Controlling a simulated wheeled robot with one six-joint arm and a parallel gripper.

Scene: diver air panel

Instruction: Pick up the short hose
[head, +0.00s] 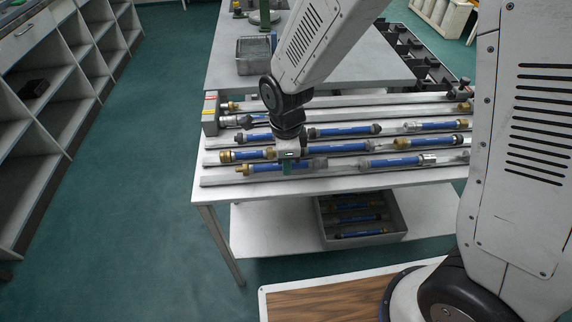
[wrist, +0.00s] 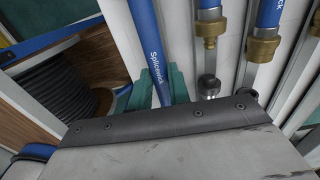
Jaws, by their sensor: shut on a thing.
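Several blue hoses with metal end fittings lie in rows along the grey rails of the white table (head: 330,184) in the head view. My gripper (head: 288,168) reaches down at the front row. It is shut on a blue hose (head: 262,167) with a brass fitting at its left end. In the wrist view, my green fingers (wrist: 162,88) stand on either side of this hose (wrist: 152,45), which bears the word "Splicewick". The gripper's body hides part of the hose. I cannot tell whether the hose is clear of the rails.
Another blue hose (head: 390,161) lies to the right in the front row. A grey bin (head: 363,239) with more blue hoses stands on the lower shelf. A grey container (head: 253,56) stands on the rear table. Open shelves (head: 60,95) line the left; the green floor between is clear.

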